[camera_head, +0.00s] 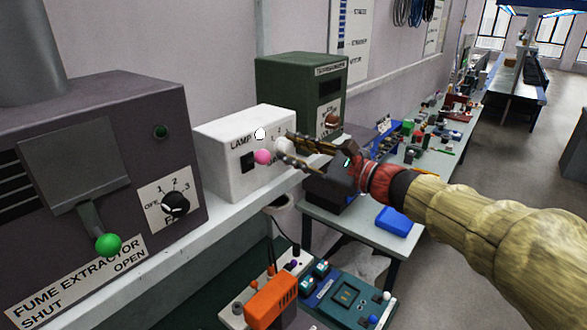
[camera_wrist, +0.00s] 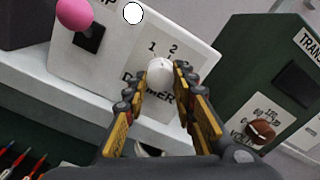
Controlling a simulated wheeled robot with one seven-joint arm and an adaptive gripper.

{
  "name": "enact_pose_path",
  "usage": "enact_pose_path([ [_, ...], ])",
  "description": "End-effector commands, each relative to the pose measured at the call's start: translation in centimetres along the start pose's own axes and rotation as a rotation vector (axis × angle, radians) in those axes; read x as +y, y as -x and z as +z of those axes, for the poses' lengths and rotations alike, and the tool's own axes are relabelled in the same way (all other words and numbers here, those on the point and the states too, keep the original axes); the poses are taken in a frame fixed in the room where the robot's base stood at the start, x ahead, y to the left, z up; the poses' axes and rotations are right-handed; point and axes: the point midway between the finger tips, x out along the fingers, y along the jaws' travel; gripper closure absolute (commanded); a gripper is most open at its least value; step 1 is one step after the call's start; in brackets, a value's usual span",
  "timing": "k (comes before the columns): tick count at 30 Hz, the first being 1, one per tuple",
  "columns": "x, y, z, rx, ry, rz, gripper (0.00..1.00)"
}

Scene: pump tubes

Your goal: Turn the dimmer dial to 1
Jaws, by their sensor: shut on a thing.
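The white dimmer dial (camera_head: 282,146) is on the front of the white lamp box (camera_head: 215,142). In the wrist view the dial (camera_wrist: 160,73) sits between the fingertips of my gripper (camera_wrist: 161,80), which is shut on it. The numbers 1 and 2 show above the dial. The word DIMMER below it is partly covered by my fingers. I cannot tell which number the dial points to. In the head view my gripper (camera_head: 285,150) reaches the dial from the right.
A pink knob (camera_head: 263,157) on a black switch plate is left of the dial. A green transformer box (camera_head: 285,82) with a brown knob (camera_wrist: 261,132) stands close on the right. The dark fume extractor (camera_head: 110,110) stands on the left. A lower bench holds an orange device (camera_head: 271,300).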

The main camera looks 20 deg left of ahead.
Motion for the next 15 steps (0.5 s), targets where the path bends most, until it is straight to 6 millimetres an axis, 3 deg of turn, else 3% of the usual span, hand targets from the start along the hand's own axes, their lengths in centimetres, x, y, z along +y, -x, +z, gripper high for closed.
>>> enact_pose_path([
  [15, 0.15, 0.01, -0.24, -0.001, 0.351, 0.000, 0.99],
])
